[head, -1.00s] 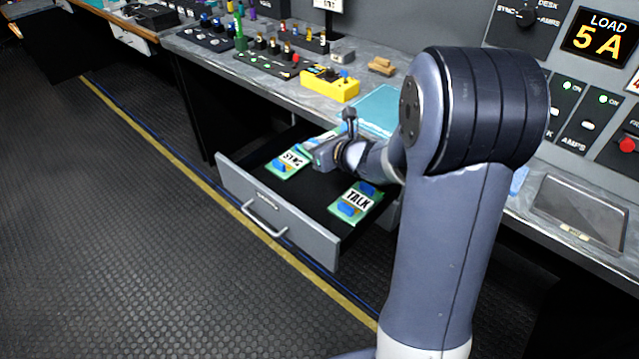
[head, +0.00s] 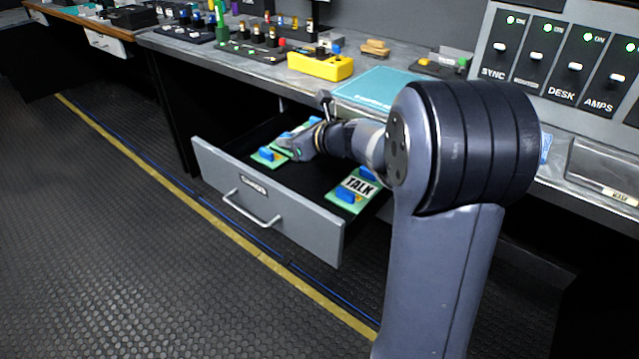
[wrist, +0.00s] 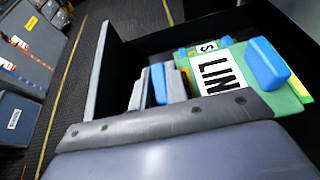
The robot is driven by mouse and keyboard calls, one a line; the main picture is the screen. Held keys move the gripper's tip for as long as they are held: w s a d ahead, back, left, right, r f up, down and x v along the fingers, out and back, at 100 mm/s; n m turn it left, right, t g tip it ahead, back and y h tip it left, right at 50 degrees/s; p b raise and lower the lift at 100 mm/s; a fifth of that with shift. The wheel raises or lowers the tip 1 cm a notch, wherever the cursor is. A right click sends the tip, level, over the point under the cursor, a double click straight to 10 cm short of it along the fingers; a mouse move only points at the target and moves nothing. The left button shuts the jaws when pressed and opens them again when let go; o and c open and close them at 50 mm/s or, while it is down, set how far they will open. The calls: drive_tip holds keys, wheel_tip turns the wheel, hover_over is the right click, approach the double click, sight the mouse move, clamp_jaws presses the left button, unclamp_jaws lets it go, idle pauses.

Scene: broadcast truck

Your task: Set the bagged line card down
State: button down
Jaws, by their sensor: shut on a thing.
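The line card, a green board with a white "LIN" label and a blue block, fills the upper right of the wrist view (wrist: 216,72). Its label is cut off by my gripper's grey body. My gripper (head: 290,146) is shut on this card, low inside the open drawer (head: 268,200). In the head view my gripper and wrist hide most of the card, so I cannot tell whether it touches the drawer floor. No bag can be made out clearly. Another green card (head: 263,158) lies beside my gripper, and a card lettered "S" (wrist: 207,47) shows behind the line card.
A TALK card (head: 352,190) lies in the drawer's right part, with dark bare floor between it and my gripper. The drawer's front and side walls stand close around. On the bench above are a teal folder (head: 375,90) and a yellow box (head: 320,66).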

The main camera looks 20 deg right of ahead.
sight(293, 189)
wheel_tip(293, 189, down, 2)
drive_tip(key=shift+w+f+b, duration=0.1)
drive_tip(key=shift+w+b, duration=0.05)
drive_tip(key=shift+b, duration=0.55)
wheel_tip(293, 189, down, 10)
drive_tip(key=b, duration=0.4)
drive_tip(key=shift+r+b, duration=0.25)
drive_tip(key=shift+b, duration=0.1)
drive_tip(key=shift+f, duration=0.15)
drive_tip(key=c, duration=1.8)
unclamp_jaws()
drive_tip(key=shift+c, duration=0.2)
drive_tip(key=o, duration=0.4)
drive_tip(key=shift+o, duration=0.2)
